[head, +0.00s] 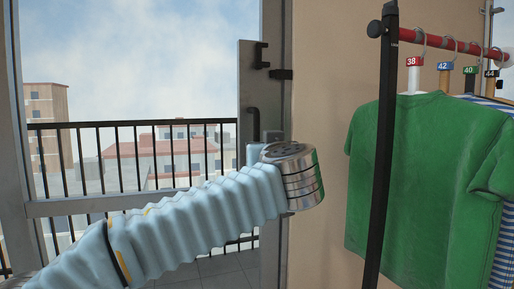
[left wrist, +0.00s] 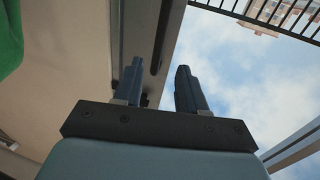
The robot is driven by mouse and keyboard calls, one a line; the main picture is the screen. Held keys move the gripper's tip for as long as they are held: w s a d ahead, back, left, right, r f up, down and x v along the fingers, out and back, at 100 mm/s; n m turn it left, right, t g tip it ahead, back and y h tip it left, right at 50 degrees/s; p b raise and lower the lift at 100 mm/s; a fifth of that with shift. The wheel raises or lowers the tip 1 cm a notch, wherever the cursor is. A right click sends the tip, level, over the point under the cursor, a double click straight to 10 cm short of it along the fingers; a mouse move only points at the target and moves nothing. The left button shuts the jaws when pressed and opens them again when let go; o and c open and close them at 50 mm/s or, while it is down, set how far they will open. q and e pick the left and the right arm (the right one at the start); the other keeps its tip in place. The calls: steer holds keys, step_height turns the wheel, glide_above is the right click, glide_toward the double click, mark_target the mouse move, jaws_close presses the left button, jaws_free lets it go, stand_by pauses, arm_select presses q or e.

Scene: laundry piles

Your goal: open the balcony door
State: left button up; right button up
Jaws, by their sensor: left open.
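The balcony door's grey frame (head: 246,75) stands upright at mid-picture in the head view, with a black handle (head: 254,122) on it. My left arm reaches across from the lower left, and its wrist covers the area just below the handle. My left gripper is mostly hidden behind that wrist in the head view. In the left wrist view my left gripper (left wrist: 158,72) is open, with two dark blue fingers apart and nothing clearly held. A dark upright bar (left wrist: 163,38), seemingly the handle, lies just beyond and between the fingertips. Contact cannot be told. My right gripper is not in view.
A clothes rack with a black post (head: 385,130) and red rail (head: 440,41) stands at the right, holding a green shirt (head: 425,175) and other garments. A beige wall (head: 335,60) is behind it. Beyond the door are a black balcony railing (head: 100,124) and buildings.

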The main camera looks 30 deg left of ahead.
arm_select(q)
steer(key=p+x, duration=0.3)
steer(key=x, duration=1)
steer(key=shift+w+a+p, duration=0.15)
steer(key=shift+a+p, duration=0.05)
steer(key=shift+p, duration=0.2)
steer(key=shift+f, duration=0.1)
steer(key=shift+c, duration=0.5)
jaws_close()
